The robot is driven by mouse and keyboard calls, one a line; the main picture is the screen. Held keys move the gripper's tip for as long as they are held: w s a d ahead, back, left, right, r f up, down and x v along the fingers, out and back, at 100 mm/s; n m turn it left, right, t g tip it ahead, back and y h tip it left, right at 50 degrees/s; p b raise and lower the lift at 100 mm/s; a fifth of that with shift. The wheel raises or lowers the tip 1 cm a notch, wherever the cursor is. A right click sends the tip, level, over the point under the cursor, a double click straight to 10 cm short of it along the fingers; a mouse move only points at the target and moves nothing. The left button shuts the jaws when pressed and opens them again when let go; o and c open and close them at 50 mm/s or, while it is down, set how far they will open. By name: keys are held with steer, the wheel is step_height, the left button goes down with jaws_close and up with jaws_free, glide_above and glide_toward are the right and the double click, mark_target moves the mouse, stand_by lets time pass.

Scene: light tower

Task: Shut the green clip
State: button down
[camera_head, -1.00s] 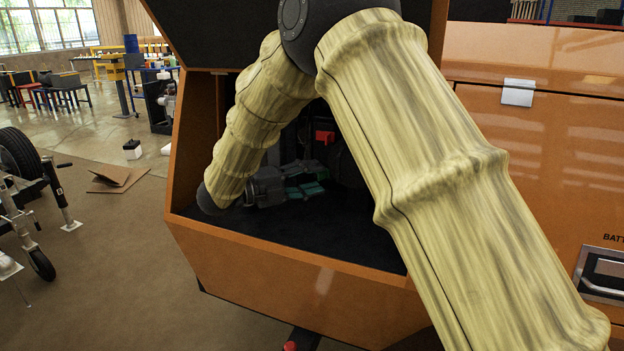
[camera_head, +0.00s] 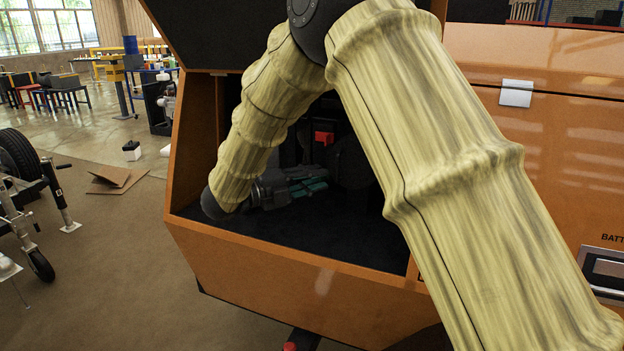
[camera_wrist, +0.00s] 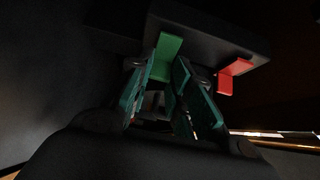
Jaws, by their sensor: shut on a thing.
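The green clip (camera_wrist: 165,55) shows in the wrist view as a bright green bent tab at the front of a dark block, with its lower part between my fingers. My gripper (camera_wrist: 160,88) has teal finger pads, one on each side of the clip, and is shut on it. In the head view my gripper (camera_head: 312,186) reaches right, low inside the orange housing's open compartment. The green clip cannot be made out there.
A red clip (camera_wrist: 234,75) sits right of the green one on the same dark block; it also shows in the head view (camera_head: 324,138). The orange housing (camera_head: 290,290) has a front lip and side walls around my arm. The compartment's dark floor (camera_head: 345,232) is clear in front.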

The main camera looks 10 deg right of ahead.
steer(key=shift+d+n+t, duration=0.1)
steer(key=shift+n+t, duration=0.2)
steer(key=shift+t, duration=0.1)
steer(key=c, duration=1.3)
jaws_free()
steer(key=shift+g, duration=0.3)
